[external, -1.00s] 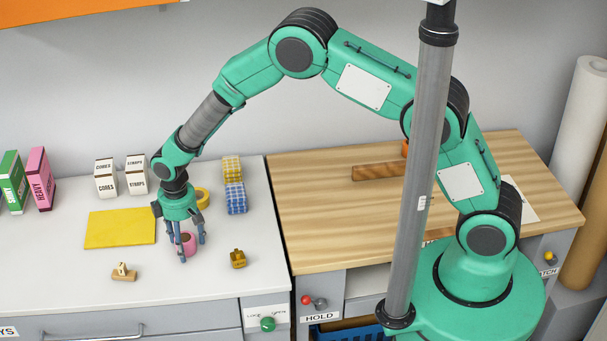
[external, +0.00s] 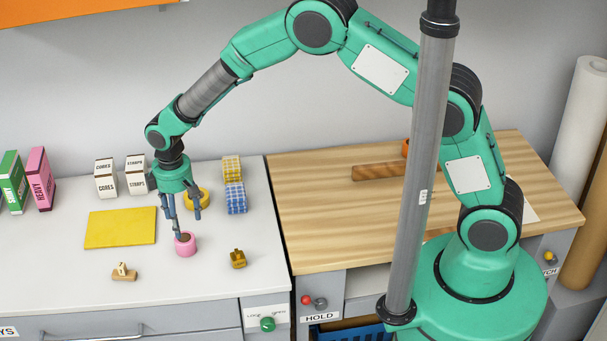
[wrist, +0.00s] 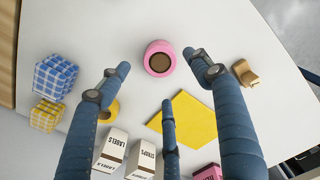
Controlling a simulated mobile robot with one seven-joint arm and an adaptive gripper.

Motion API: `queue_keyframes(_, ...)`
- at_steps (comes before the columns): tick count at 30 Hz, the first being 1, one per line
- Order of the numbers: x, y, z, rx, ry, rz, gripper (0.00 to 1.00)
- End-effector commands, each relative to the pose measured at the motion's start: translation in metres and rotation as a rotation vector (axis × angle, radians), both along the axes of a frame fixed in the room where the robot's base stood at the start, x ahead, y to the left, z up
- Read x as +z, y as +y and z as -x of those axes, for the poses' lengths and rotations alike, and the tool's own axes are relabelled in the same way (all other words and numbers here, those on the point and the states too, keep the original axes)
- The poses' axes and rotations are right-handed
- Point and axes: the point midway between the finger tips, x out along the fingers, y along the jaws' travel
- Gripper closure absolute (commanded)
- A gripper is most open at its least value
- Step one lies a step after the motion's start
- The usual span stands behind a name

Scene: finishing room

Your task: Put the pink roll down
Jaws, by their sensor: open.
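The pink roll (external: 186,247) stands on the white counter, its brown core facing up. It also shows whole in the wrist view (wrist: 159,62), near the top middle. My gripper (external: 183,217) is open and empty just above and behind the roll. In the wrist view its three blue fingers (wrist: 158,85) are spread wide, and none appears closed on the roll. In the external view one fingertip overlaps the roll's top edge; I cannot tell whether it touches.
A yellow mat (external: 120,229) lies to the left of the roll. A yellow roll (external: 197,199) stands behind it. Several boxes stand at the back, including a blue checked one (external: 236,198).

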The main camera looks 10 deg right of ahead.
Motion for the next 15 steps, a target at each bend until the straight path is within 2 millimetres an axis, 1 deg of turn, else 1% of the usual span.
queue_keyframes(1,0.009,0.000,0.000,0.000,-0.001,-0.002,0.36)
queue_keyframes(6,0.024,0.000,0.000,0.000,0.000,0.000,0.36)
queue_keyframes(10,0.029,0.000,0.000,0.000,0.000,0.001,0.36)
queue_keyframes(15,0.030,0.000,0.000,0.000,0.000,0.000,0.36)
